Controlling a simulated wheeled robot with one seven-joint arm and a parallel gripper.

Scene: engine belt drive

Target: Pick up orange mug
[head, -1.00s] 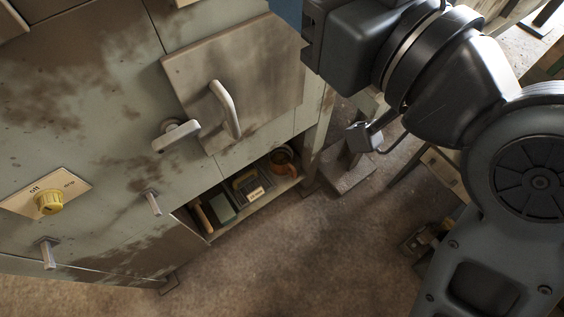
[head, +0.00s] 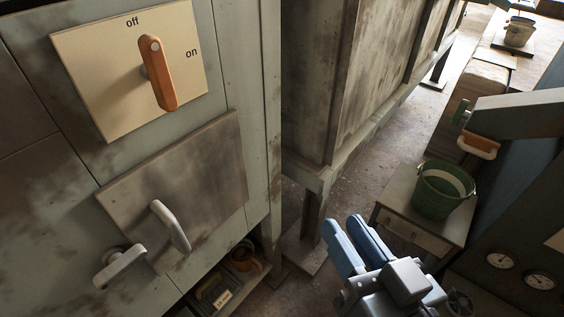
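The cabinet front has an orange off/on switch (head: 161,74) and protruding handles (head: 171,226). A dark box (head: 214,291) shares the mug's shelf. At right, a green bucket (head: 436,193) stands on a small drawer table (head: 397,196). Floor shows between cabinet and table.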

